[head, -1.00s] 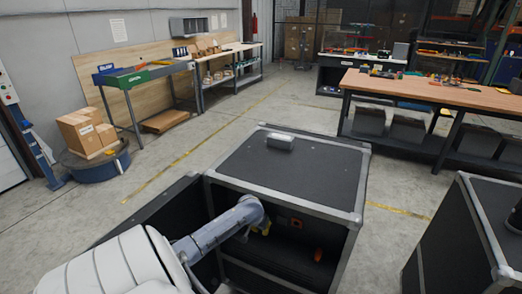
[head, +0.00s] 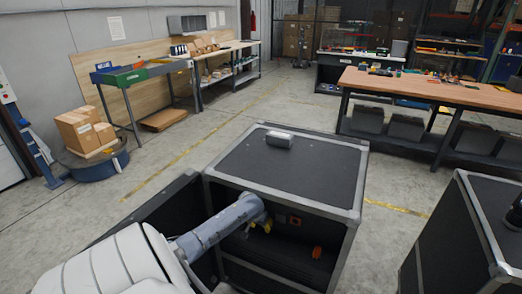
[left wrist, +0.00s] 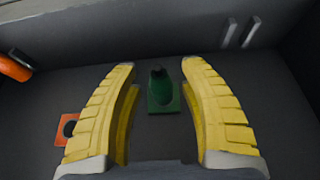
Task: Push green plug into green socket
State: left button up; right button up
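A green square piece (left wrist: 166,98), which looks like the green socket, shows in the left wrist view. A dark green rounded piece (left wrist: 157,74), likely the green plug, stands at it, pointing up in the picture. I cannot tell how deep it sits. My left gripper (left wrist: 158,72) has its two yellow fingers spread either side of the green parts, with gaps on both sides. In the head view the gripper (head: 262,223) is inside the open front of a black case, and the green parts are hidden. My right gripper is not recognisable in view.
An orange socket (left wrist: 68,130) and orange plug (left wrist: 14,68) are left of the fingers; they show in the head view as a square (head: 295,221) and cylinder (head: 317,252). Another black case (head: 480,230) stands right.

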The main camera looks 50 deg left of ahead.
pick_arm(q)
jog(key=shift+r, duration=0.2)
jog(key=shift+r, duration=0.25)
jog(key=v, duration=1.1)
jog(key=shift+r, duration=0.2)
jog(key=shift+w+a+f, duration=0.1)
jog(key=shift+f, duration=0.05)
jog(key=x, duration=0.5)
jog(key=shift+s+f, duration=0.25)
